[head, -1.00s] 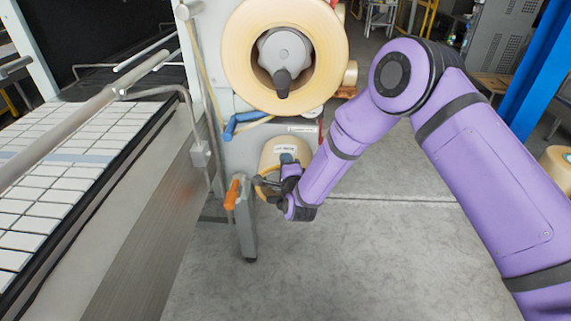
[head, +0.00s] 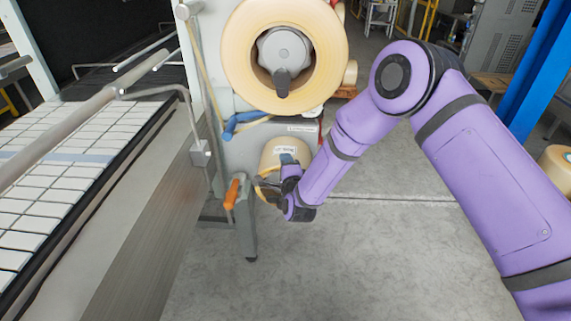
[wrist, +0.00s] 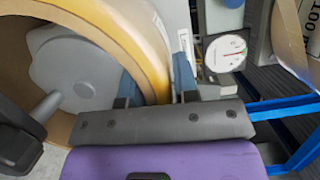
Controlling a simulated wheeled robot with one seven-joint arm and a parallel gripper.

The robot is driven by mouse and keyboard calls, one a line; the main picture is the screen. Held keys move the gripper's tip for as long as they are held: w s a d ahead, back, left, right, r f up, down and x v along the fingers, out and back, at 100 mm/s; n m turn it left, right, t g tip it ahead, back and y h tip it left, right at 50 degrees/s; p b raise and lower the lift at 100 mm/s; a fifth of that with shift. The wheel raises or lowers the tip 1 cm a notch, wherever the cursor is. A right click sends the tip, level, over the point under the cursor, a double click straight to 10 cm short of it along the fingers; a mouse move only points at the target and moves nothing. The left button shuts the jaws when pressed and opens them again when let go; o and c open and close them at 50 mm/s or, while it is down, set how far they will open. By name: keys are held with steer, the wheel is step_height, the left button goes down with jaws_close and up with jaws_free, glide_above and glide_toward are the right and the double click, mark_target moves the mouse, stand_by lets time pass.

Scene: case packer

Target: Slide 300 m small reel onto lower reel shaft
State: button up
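The small reel (head: 271,157), tan with a white label on top, is at the lower front of the machine, below the large upper reel. In the wrist view its yellow-tan rim (wrist: 149,38) arcs around the grey lower shaft hub (wrist: 75,65), which shows inside the reel's core. I cannot tell how far along the shaft the reel sits. My gripper (head: 276,177) is at the reel's right side. In the wrist view its blue fingers (wrist: 157,85) lie on either side of the reel wall, one inside the core and one outside, and appear closed on it.
The large upper reel (head: 240,62) hangs on its own hub above. An orange-handled lever (head: 231,194) stands just left of the small reel. A tiled conveyor (head: 70,165) lies left; floor at front is clear.

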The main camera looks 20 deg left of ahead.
steer(key=o, duration=0.4)
steer(key=shift+o, duration=0.2)
steer(key=shift+f, duration=0.1)
steer(key=v, duration=1)
steer(key=shift+s+d, duration=0.2)
steer(key=shift+s, duration=0.1)
steer(key=shift+r, duration=0.2)
